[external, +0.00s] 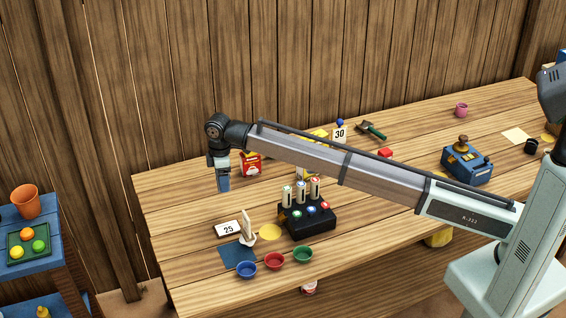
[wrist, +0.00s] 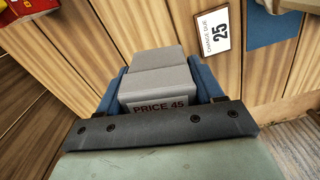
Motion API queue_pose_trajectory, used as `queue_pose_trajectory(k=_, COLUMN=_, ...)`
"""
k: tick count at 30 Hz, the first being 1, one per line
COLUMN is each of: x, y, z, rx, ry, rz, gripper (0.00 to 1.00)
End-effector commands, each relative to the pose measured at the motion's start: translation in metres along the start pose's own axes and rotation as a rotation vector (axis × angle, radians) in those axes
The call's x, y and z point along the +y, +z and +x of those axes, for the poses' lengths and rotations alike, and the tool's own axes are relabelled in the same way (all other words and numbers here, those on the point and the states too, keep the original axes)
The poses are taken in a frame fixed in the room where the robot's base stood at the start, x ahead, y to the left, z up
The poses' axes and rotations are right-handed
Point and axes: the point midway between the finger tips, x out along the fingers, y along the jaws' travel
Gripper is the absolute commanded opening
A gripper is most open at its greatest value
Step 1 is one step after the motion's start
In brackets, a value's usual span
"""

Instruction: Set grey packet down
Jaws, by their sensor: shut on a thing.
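The grey packet (wrist: 158,80), with a "PRICE 45" label, is held between the blue fingers of my gripper (wrist: 160,88) in the wrist view. In the external view my gripper (external: 222,181) points down over the left part of the table, and the packet is hard to make out there. I cannot tell whether the packet's underside touches the wood.
The wooden table (external: 180,215) has a "25" card (external: 229,229), a blue mat (external: 238,256), small bowls (external: 274,261) and a black box with upright tubes (external: 308,218) to the front. Bare wood lies left.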

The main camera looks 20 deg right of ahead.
Motion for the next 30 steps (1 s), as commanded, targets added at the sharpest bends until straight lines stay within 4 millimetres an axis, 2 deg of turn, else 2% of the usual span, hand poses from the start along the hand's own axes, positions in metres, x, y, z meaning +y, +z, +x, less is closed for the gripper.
queue_pose_trajectory(k=1, x=-0.019, y=-0.011, z=-0.001, rx=0.001, ry=0.000, rz=-0.022, gripper=0.31)
queue_pose_trajectory(k=9, x=-0.116, y=-0.058, z=-0.002, rx=0.002, ry=0.001, rz=-0.133, gripper=0.31)
queue_pose_trajectory(k=15, x=-0.169, y=-0.077, z=-0.003, rx=0.003, ry=0.001, rz=-0.190, gripper=0.31)
queue_pose_trajectory(k=20, x=-0.190, y=-0.081, z=-0.003, rx=0.002, ry=0.001, rz=-0.208, gripper=0.31)
queue_pose_trajectory(k=23, x=-0.189, y=-0.078, z=0.003, rx=-0.001, ry=0.000, rz=-0.192, gripper=0.31)
queue_pose_trajectory(k=30, x=-0.189, y=-0.078, z=0.036, rx=-0.002, ry=-0.001, rz=-0.187, gripper=0.31)
